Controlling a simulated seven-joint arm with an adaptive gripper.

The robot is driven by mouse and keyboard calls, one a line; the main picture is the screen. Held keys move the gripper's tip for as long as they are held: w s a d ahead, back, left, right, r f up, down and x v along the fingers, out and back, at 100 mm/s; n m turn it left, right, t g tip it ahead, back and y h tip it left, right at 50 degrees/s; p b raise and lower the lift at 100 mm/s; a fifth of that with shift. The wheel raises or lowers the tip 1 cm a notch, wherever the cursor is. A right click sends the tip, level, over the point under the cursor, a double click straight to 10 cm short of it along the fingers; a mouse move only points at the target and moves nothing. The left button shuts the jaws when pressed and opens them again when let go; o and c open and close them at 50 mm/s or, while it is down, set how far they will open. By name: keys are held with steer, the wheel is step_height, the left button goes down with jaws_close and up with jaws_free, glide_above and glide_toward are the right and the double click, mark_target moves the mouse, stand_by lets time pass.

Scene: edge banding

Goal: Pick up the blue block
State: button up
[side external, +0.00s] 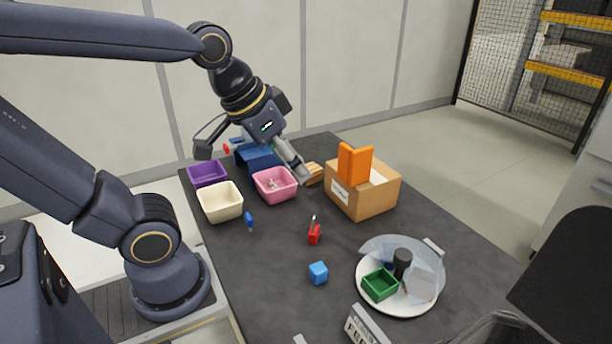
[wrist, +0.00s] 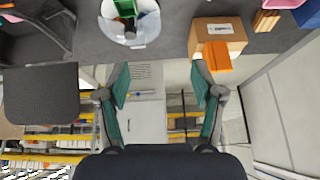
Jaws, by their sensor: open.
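The blue block (side external: 318,273) is a small light-blue cube. It sits on the dark table, left of the white round plate and in front of a small red object. It does not show in the wrist view. My gripper (wrist: 160,82) is open and empty in the wrist view, its two teal-padded fingers spread wide apart. In the side view my gripper is raised over the back of the table near the bins, well away from the block. The wrist view looks past the table toward the room.
Purple (side external: 207,173), cream (side external: 220,202) and pink (side external: 274,184) bins stand at the back left. A cardboard box (side external: 378,197) with an orange object (side external: 354,164) stands behind the block. The white plate (side external: 388,306) holds several items. The table around the block is mostly clear.

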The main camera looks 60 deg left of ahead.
steer(key=w+f+g, duration=0.2)
steer(key=w+f, duration=0.2)
steer(key=w, duration=0.1)
steer(key=g, duration=0.4)
glide_above(319, 267)
step_height(319, 267, down, 22)
step_height(319, 267, down, 6)
steer(key=shift+s+r, duration=0.1)
steer(key=c, duration=1.2)
steer(key=shift+c, duration=0.2)
